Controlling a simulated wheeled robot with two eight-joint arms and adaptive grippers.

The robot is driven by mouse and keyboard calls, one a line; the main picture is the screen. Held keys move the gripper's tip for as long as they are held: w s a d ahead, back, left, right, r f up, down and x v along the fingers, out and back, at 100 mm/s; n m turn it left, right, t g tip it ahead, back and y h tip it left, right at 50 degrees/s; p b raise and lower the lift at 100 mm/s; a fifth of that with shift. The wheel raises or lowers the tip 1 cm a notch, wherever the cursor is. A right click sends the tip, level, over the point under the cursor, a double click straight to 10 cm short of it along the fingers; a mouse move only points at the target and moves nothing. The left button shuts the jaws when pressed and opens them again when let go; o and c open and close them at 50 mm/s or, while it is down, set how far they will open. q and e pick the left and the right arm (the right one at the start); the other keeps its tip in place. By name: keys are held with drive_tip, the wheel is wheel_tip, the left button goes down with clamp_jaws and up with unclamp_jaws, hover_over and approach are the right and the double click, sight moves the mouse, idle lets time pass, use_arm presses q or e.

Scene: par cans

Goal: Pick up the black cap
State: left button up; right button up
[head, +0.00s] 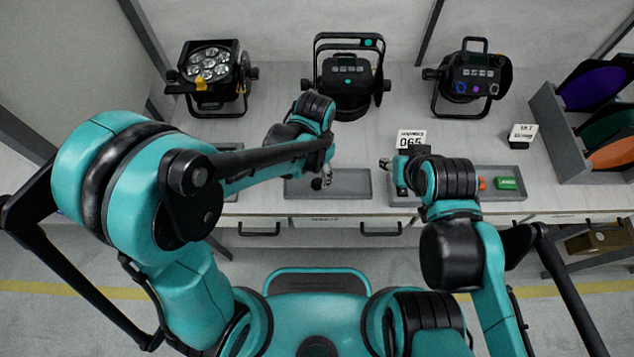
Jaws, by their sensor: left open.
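My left gripper (325,177) is open and reaches over the shallow grey tray (356,184) on the bench. A small dark shape shows right at its fingertips; I cannot tell whether it is the black cap or part of the gripper. No black cap shows clearly elsewhere. My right gripper (395,172) is over the left end of the grey panel, in front of the white card marked 065 (411,139). My own arm hides most of its fingers, so its opening cannot be made out.
Three black stage lights stand along the back: left (210,73), middle (347,82) and right (472,76). The grey panel (502,196) carries a green block (508,183) and a red block. A grey rack (545,112) with coloured discs is at right. Drawers line the bench front.

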sight(317, 181)
use_arm(q)
drive_tip(key=f, duration=0.1)
drive_tip(key=f+b, duration=0.1)
drive_tip(key=f, duration=0.2)
drive_tip(key=shift+d+f+b, duration=0.15)
drive_tip(key=shift+d+b, duration=0.15)
drive_tip(key=shift+b, duration=0.1)
drive_tip(key=shift+s, duration=0.1)
drive_tip(key=shift+c, duration=0.6)
drive_tip(key=c, duration=0.7)
drive_tip(key=shift+c, duration=0.2)
drive_tip(key=shift+r, duration=0.2)
wheel_tip(317, 181, up, 5)
drive_tip(key=p, duration=0.2)
drive_tip(key=shift+f+p, duration=0.2)
drive_tip(key=shift+p, duration=0.15)
drive_tip(key=w+d+r+p, duration=0.3)
drive_tip(key=w+d+r, duration=0.2)
drive_tip(key=d, duration=0.5)
drive_tip(key=shift+w+r, duration=0.35)
drive_tip(key=shift+r, duration=0.25)
